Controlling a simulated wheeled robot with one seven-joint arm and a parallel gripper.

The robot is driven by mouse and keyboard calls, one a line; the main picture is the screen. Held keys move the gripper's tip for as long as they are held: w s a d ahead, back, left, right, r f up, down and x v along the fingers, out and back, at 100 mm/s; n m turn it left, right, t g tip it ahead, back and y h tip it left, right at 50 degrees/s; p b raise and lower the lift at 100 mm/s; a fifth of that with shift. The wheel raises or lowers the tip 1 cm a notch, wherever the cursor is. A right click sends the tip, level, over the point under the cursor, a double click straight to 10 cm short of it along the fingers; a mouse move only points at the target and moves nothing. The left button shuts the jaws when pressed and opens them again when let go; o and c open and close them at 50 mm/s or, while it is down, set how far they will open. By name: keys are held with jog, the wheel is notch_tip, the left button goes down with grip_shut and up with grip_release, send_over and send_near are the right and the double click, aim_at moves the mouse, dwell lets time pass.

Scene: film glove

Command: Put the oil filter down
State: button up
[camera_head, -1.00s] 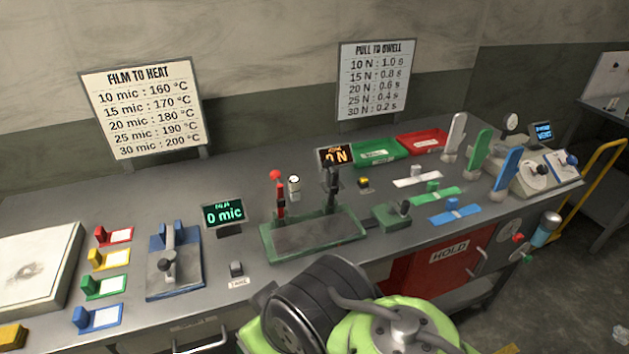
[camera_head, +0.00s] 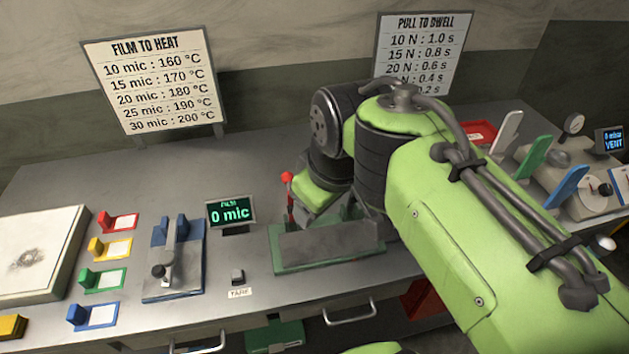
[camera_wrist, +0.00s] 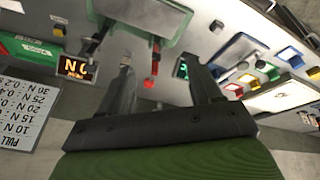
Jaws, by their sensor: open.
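My gripper (camera_wrist: 163,82) is open in the wrist view, its two dark fingers well apart with no object clasped between them. A red-knobbed lever (camera_wrist: 154,68) shows in the gap between the fingers, beyond them. In the head view my arm reaches over the green press (camera_head: 290,258) on the bench, and my arm hides the fingers there. The red lever (camera_head: 287,180) stands at the left of my wrist. I cannot pick out the oil filter with certainty in either current view.
On the grey bench (camera_head: 60,190) stand a film display (camera_head: 231,212), a blue clamp device (camera_head: 172,285), several coloured tabs and a pale plate (camera_head: 35,245). Coloured paddles (camera_head: 535,155) stand at the right. The bench behind the film display is clear.

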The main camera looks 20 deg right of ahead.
jog(key=w+d+f+n+g+p, duration=0.2)
jog(key=w+d+n+p, duration=0.15)
jog(key=w, duration=0.75)
jog(key=w+d+f+n+g+p, duration=0.1)
jog(key=w+d+n+p, duration=0.3)
jog(key=w, duration=0.7)
jog(key=w+f+n+b, duration=0.1)
jog(key=f, duration=0.4)
jog(key=w+d+f+n+b, duration=0.1)
jog(key=f, duration=0.4)
jog(key=w+f+n+g+b, duration=0.1)
jog(key=f+n, duration=0.1)
jog(key=f, duration=0.3)
jog(key=shift+d+f, duration=0.15)
jog(key=shift+d, duration=0.15)
jog(key=f, duration=0.5)
jog(key=shift+w+d+f, duration=0.2)
jog(key=shift+w+f, duration=0.05)
jog(key=shift+f, duration=0.05)
jog(key=shift+s, duration=0.1)
jog(key=shift+c, duration=0.8)
jog(key=shift+r, duration=0.1)
grip_shut()
notch_tip(320, 180, up, 10)
jog(key=shift+p, duration=0.45)
